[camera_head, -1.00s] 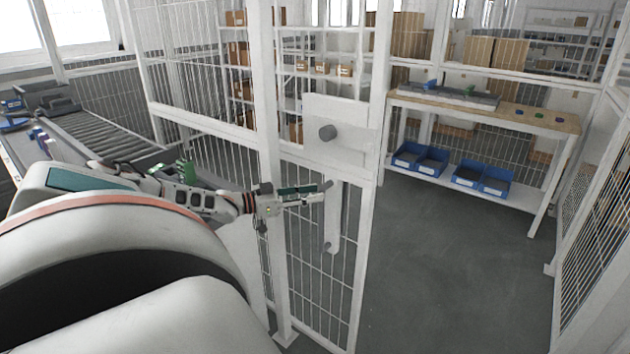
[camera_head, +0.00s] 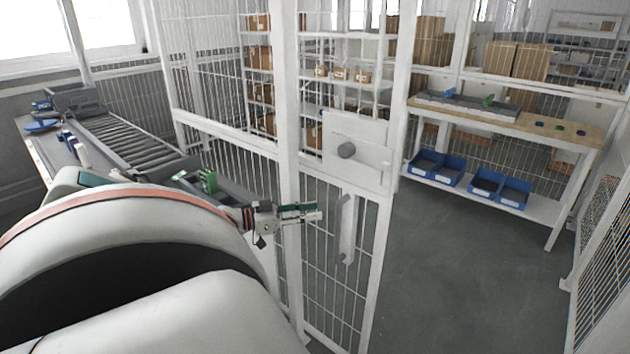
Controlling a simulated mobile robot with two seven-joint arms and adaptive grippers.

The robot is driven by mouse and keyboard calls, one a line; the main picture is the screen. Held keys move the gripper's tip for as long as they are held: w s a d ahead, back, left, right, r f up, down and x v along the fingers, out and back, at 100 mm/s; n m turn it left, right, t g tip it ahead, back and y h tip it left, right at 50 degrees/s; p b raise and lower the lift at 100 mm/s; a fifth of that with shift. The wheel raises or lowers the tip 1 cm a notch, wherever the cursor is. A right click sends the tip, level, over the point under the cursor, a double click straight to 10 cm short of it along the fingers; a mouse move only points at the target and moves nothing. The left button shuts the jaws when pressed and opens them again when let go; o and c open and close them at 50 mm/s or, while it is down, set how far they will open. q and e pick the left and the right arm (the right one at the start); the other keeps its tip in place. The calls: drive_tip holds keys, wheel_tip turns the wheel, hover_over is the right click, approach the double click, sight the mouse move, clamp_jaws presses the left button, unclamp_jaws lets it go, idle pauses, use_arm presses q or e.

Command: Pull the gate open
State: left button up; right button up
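The gate (camera_head: 382,240) is a white-framed wire-mesh panel in the middle of the head view. It carries a white plate with a round grey knob (camera_head: 346,150) and, below, an upright pale bar handle (camera_head: 346,230). A wide gap with open floor shows right of the gate's edge. My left gripper (camera_head: 312,212) is left of the handle's upper part, with a small gap between them in the picture. Its fingers point right and nothing shows held; their opening is too small to judge. My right gripper is not in view.
A conveyor (camera_head: 125,140) runs at the left, beyond my arm. A white post (camera_head: 288,150) stands left of the handle. Behind the gap is a workbench (camera_head: 560,128) with blue bins (camera_head: 485,185) on its lower shelf. Mesh fencing (camera_head: 605,260) stands at the right. The grey floor between is clear.

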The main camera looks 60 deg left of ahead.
use_arm(q)
drive_tip(key=shift+s, duration=0.1)
idle(0.4)
idle(0.5)
drive_tip(key=s+d+f+g, duration=0.2)
drive_tip(key=s+d+f, duration=0.2)
drive_tip(key=d+f, duration=0.7)
drive_tip(key=s+d+f+g, duration=0.1)
drive_tip(key=s+d+f, duration=0.2)
drive_tip(key=d+f, duration=0.8)
drive_tip(key=s+d+f+g+y, duration=0.1)
drive_tip(key=s+d, duration=0.1)
drive_tip(key=d, duration=1.2)
drive_tip(key=s+d+g+y, duration=0.1)
drive_tip(key=s+d, duration=0.2)
drive_tip(key=d, duration=1.1)
drive_tip(key=shift+f+m+g+y, duration=0.3)
drive_tip(key=shift+f+m+g, duration=0.1)
drive_tip(key=shift+s, duration=0.1)
